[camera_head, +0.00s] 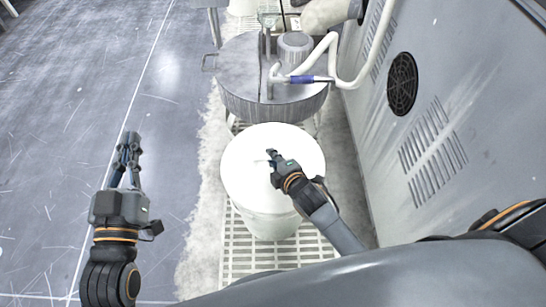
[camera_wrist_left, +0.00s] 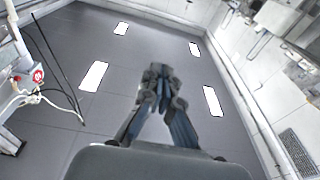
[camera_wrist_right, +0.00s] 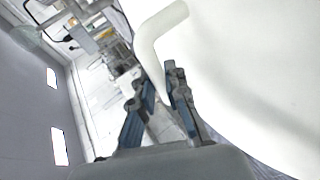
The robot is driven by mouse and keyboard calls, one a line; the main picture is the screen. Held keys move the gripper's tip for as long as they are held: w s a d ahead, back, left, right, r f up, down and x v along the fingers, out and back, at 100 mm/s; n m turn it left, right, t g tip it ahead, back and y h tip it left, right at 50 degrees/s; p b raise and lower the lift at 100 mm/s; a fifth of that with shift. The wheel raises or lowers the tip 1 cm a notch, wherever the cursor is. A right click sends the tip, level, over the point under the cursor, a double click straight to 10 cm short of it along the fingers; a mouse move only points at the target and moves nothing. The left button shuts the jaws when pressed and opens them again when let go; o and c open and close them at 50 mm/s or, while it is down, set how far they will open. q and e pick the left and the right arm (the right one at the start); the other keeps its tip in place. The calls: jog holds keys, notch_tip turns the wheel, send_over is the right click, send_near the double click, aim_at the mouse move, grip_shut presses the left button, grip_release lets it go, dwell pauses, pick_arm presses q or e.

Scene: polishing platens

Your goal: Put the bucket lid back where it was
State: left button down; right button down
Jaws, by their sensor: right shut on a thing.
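The round white bucket lid (camera_head: 245,172) covers the top of the white bucket (camera_head: 272,222) in the head view. I cannot tell whether it rests on the rim or is slightly raised. My right gripper (camera_head: 272,156) is over the lid and shut on its handle. In the right wrist view the white handle (camera_wrist_right: 158,38) runs down between the fingers (camera_wrist_right: 157,95), and the lid (camera_wrist_right: 245,70) fills the upper right. My left gripper (camera_head: 129,148) is shut and empty, over the floor left of the bucket; its fingertips (camera_wrist_left: 160,75) meet in the left wrist view.
Behind the bucket stands a round metal tank (camera_head: 240,80) with a white hose (camera_head: 330,55). A grey machine wall (camera_head: 440,120) closes off the right. The bucket stands on a slatted grate (camera_head: 240,258). The floor (camera_head: 80,110) on the left is clear.

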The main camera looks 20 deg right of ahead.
jog(key=shift+f+b, duration=0.5)
jog(key=shift+b, duration=0.05)
pick_arm(q)
notch_tip(320, 180, up, 6)
jog(key=s+t+h, duration=0.1)
jog(key=s+t, duration=0.1)
jog(key=t, duration=0.2)
jog(key=shift+d+r, duration=0.2)
jog(key=shift+r, duration=0.05)
pick_arm(e)
jog(key=shift+f, duration=0.15)
pick_arm(q)
jog(key=shift+s, duration=0.1)
jog(key=shift+s+r+t+h, duration=0.2)
jog(key=shift+r+t+h, duration=0.05)
jog(key=shift+t+h, duration=0.05)
pick_arm(e)
jog(key=shift+f, duration=0.15)
jog(key=c, duration=1.3)
grip_release()
jog(key=shift+f, duration=0.1)
pick_arm(q)
jog(key=shift+r, duration=0.1)
pick_arm(e)
jog(key=shift+s, duration=0.1)
jog(key=v, duration=1.2)
